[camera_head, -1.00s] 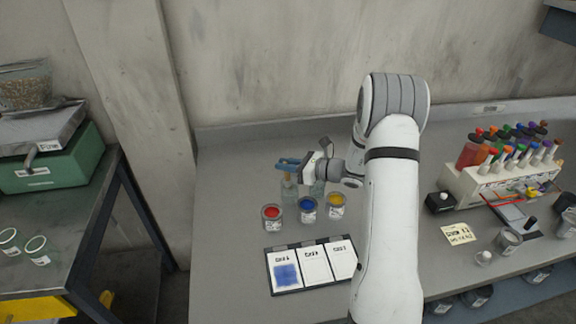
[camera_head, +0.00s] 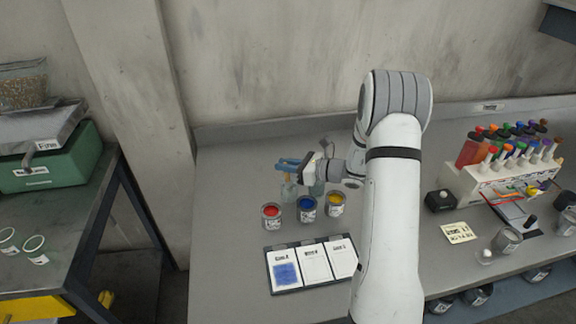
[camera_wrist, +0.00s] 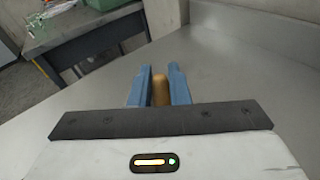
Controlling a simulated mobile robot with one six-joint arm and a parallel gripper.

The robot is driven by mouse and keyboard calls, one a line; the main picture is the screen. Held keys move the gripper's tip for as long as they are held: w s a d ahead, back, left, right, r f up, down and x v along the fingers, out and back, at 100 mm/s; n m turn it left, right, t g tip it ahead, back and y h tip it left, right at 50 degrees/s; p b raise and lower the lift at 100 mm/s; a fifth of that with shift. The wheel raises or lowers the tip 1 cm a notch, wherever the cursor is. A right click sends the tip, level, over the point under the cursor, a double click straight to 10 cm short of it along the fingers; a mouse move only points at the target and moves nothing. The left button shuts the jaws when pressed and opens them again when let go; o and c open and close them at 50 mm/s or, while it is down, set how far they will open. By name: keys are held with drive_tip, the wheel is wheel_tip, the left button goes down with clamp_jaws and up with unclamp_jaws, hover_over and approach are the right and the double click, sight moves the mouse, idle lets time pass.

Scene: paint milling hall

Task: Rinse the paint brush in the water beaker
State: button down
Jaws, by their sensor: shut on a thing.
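My gripper (camera_head: 287,164) is at the back of the bench, left of my arm, with its blue fingers above a clear glass beaker (camera_head: 288,192). In the wrist view the fingers are shut on the tan handle of the paint brush (camera_wrist: 160,91). The handle stands between them, and its lower end is hidden. I cannot tell whether the bristles are inside the beaker. A second clear vessel (camera_head: 317,188) stands just to the right, partly behind my gripper.
Red (camera_head: 271,216), blue (camera_head: 306,210) and yellow (camera_head: 336,204) paint pots stand in front. A panel tray (camera_head: 287,291) has a blue patch on its left card. A rack of colored bottles (camera_head: 480,185) is at the right. The bench's left front is clear.

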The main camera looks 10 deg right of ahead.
drive_tip(key=shift+w, duration=0.2)
drive_tip(key=shift+r, duration=0.1)
drive_tip(key=shift+r, duration=0.2)
drive_tip(key=shift+r+p, duration=2.4)
drive_tip(key=shift+r, duration=1.55)
wheel_tip(320, 180, up, 3)
drive_tip(key=shift+p, duration=0.7)
